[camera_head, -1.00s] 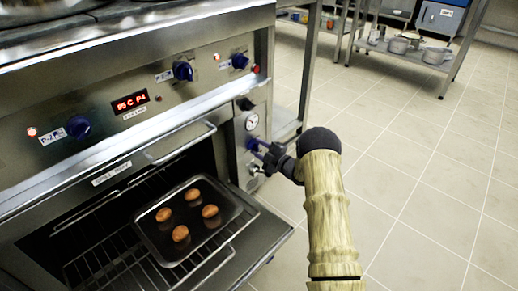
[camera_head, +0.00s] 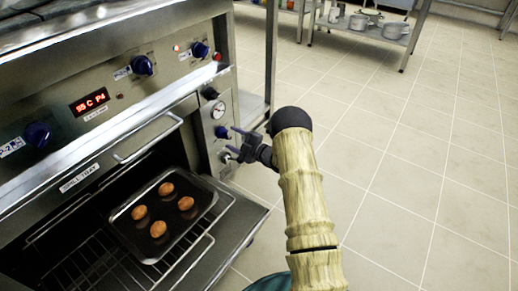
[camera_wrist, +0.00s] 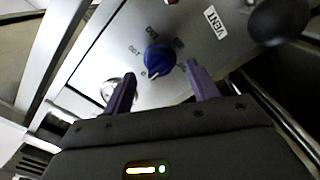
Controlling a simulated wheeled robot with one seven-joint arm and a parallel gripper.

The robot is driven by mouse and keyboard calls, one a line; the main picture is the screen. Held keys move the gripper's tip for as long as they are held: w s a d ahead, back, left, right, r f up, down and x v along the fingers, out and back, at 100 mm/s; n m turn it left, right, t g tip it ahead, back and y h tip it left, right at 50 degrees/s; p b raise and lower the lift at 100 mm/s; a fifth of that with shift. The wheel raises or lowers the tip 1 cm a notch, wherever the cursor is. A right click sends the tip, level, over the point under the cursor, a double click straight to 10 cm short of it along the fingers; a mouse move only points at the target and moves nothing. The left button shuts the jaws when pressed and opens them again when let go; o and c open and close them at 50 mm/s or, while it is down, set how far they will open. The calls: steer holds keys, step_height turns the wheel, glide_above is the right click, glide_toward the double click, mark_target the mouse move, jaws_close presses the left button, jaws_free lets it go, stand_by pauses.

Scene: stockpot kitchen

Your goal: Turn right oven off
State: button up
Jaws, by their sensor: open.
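The right side panel (camera_head: 211,150) of the oven carries a round gauge, a blue knob (camera_head: 221,132) below it and a black knob (camera_head: 210,93) above. My gripper (camera_head: 234,141) is open in front of this panel, just right of the blue knob. In the wrist view, a blue knob (camera_wrist: 160,58) with printed marks around it lies between the fingertips of my gripper (camera_wrist: 160,74). The fingers appear on either side of it, and I cannot tell whether they touch it. A label reading VENT (camera_wrist: 215,22) is at its upper right.
The oven door (camera_head: 240,222) is open below my gripper. A tray (camera_head: 118,215) with several round brown buns sits on the rack. More blue knobs (camera_head: 143,65) and a red display (camera_head: 90,101) are on the front panel. Tiled floor (camera_head: 420,130) at right is clear.

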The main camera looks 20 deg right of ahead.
steer(key=p+v, duration=0.5)
steer(key=v, duration=0.9)
steer(key=shift+p, duration=0.35)
steer(key=shift+s+d, duration=0.1)
steer(key=shift+s, duration=0.05)
